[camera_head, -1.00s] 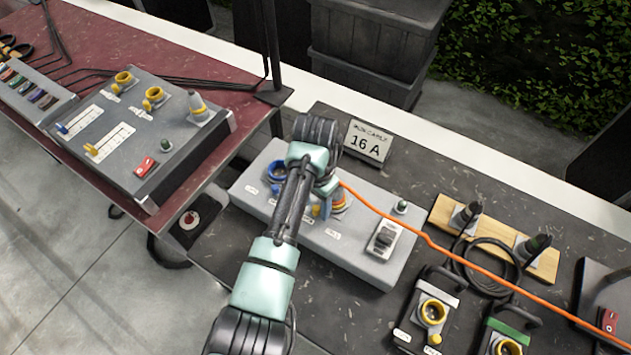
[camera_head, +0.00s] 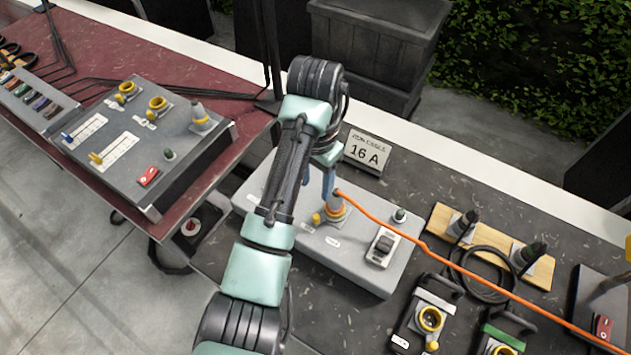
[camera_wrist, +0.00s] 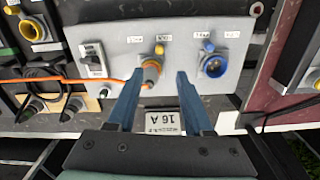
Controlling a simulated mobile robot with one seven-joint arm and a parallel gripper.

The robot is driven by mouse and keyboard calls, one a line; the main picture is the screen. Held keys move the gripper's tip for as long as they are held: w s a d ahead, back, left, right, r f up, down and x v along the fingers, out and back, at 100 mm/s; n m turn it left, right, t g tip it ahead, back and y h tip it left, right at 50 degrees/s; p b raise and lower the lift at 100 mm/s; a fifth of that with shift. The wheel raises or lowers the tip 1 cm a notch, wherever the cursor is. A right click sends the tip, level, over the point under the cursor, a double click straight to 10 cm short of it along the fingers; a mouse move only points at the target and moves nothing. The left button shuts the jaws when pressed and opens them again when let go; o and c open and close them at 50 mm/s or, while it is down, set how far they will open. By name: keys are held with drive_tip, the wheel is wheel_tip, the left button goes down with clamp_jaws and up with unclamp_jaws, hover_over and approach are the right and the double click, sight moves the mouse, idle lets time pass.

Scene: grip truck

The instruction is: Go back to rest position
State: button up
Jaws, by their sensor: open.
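My gripper (camera_wrist: 155,95) shows in the wrist view with its two blue fingers apart and nothing held between them. In the head view my gripper (camera_head: 319,188) is above the grey distribution box (camera_head: 350,264), partly behind my own arm. The plug also shows in the wrist view (camera_wrist: 151,72), beyond the fingertips and nearer the left finger. A blue socket (camera_wrist: 214,65) on the box is empty in the wrist view; my arm hides it in the head view.
A sign reading 16 A (camera_head: 366,151) stands behind the box. The orange cable (camera_head: 455,267) runs right across the dark table. Black plugs on a wooden board (camera_head: 541,270) and boxes with yellow sockets lie right. A grey control panel (camera_head: 140,135) is on the red table left.

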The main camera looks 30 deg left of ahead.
drive_tip(key=shift+r, duration=0.2)
idle(0.5)
drive_tip(key=w+d+r+t, duration=0.7)
drive_tip(key=w+r+t, duration=0.1)
drive_tip(key=w+r, duration=0.35)
drive_tip(key=w+d+r+t, duration=0.1)
drive_tip(key=d+r+t, duration=0.25)
drive_tip(key=r, duration=0.55)
drive_tip(key=w+d+r+t, duration=0.1)
drive_tip(key=d+r+t, duration=0.25)
drive_tip(key=r, duration=0.55)
drive_tip(key=s+d+r+n+t, duration=0.1)
drive_tip(key=s+d+r+t, duration=0.1)
drive_tip(key=s+r+t, duration=0.4)
drive_tip(key=s+d+r+n+t, duration=0.1)
drive_tip(key=s+r+t, duration=0.5)
drive_tip(key=s+r, duration=0.7)
wheel_tip(320, 180, up, 7)
drive_tip(key=shift+s+d+f, duration=0.1)
drive_tip(key=shift+s+d, duration=0.2)
drive_tip(key=shift+d, duration=0.5)
